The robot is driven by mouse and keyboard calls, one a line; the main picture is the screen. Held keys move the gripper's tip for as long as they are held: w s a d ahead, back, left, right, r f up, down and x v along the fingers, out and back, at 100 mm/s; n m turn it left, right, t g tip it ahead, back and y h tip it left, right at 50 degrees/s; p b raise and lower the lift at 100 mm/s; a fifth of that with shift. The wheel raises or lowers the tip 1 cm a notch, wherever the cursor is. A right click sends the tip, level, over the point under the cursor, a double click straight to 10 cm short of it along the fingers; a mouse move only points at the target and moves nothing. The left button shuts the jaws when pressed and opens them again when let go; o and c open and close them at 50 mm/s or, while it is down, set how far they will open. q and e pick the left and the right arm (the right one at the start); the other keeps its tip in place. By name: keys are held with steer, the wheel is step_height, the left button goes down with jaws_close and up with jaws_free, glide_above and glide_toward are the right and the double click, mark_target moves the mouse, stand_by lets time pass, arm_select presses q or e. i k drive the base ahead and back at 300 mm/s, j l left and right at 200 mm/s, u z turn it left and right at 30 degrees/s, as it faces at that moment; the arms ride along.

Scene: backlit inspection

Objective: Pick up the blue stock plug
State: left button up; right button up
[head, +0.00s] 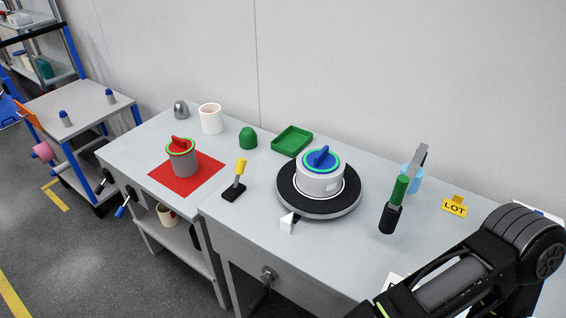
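No label marks which part is the blue stock plug. A blue piece with a raised grip (321,156) sits in the green-ringed top of a pale grey cylinder (320,182) on a black turntable (318,207). Two small grey pieces with blue tops stand on the side cart, one at its front left (65,119) and one at its right (110,97). My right arm comes in at the lower right, over the bench. Its gripper is not visible, and no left arm or gripper shows. Nothing is seen touching the blue parts.
A grey can with a red lid (182,160) stands on a red mat (214,173). A green tray (292,140) lies behind the turntable. The bench right of the turntable is partly clear.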

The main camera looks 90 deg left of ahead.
mark_target(317, 161)
steer(key=u, duration=2.65)
